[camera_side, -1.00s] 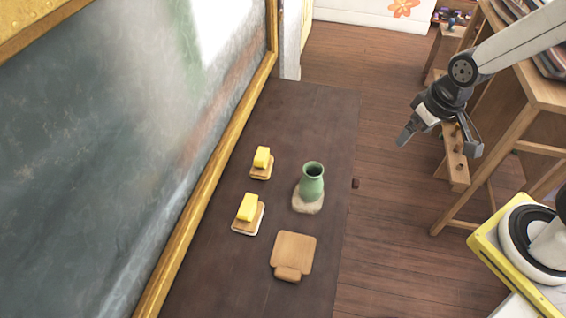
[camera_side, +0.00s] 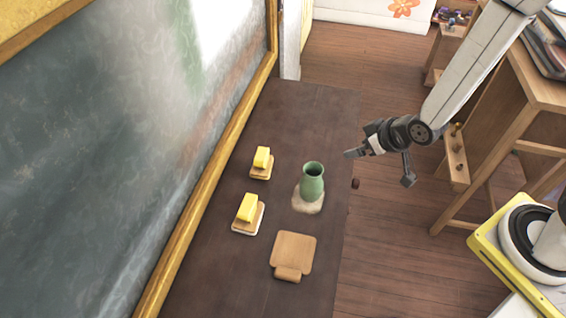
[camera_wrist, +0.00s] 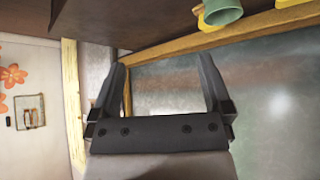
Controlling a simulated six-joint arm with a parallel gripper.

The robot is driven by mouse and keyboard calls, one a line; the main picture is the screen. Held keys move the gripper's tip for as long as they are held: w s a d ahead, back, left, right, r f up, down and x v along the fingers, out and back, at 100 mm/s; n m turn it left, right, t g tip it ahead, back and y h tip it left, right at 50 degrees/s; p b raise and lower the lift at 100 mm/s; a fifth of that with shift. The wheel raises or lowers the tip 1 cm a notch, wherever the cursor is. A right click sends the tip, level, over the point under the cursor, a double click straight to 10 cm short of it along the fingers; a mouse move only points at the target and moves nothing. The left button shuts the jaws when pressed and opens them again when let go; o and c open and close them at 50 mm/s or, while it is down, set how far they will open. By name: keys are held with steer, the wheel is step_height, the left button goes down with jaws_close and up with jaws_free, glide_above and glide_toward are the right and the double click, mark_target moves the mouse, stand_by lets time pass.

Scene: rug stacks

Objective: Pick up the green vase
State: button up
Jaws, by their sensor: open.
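The green vase (camera_side: 312,184) stands upright on a small pale rug (camera_side: 306,203) on the dark table. It also shows at the top edge of the wrist view (camera_wrist: 222,11), partly cut off. My gripper (camera_side: 376,167) is open and empty, to the right of the vase and apart from it, by the table's right edge. In the wrist view the two fingers (camera_wrist: 162,80) are spread with nothing between them.
Two yellow blocks, the upper (camera_side: 262,157) and the lower (camera_side: 247,208), sit on small boards left of the vase. A wooden board (camera_side: 293,254) lies in front. A gold-framed blackboard (camera_side: 110,140) borders the table's left side. The table's far end is clear.

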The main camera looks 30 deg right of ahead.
mark_target(306, 170)
steer(key=s+a+f+n+t+y, duration=0.1)
steer(key=a+f+n+t+y, duration=0.1)
steer(key=a+f+t, duration=0.3)
steer(key=shift+s+a+f+y, duration=0.4)
steer(key=shift+a+y, duration=0.4)
steer(key=shift+a, duration=0.15)
steer(key=shift+x, duration=1.3)
steer(key=shift+w, duration=0.1)
steer(key=shift+x, duration=2.5)
steer(key=shift+d, duration=0.1)
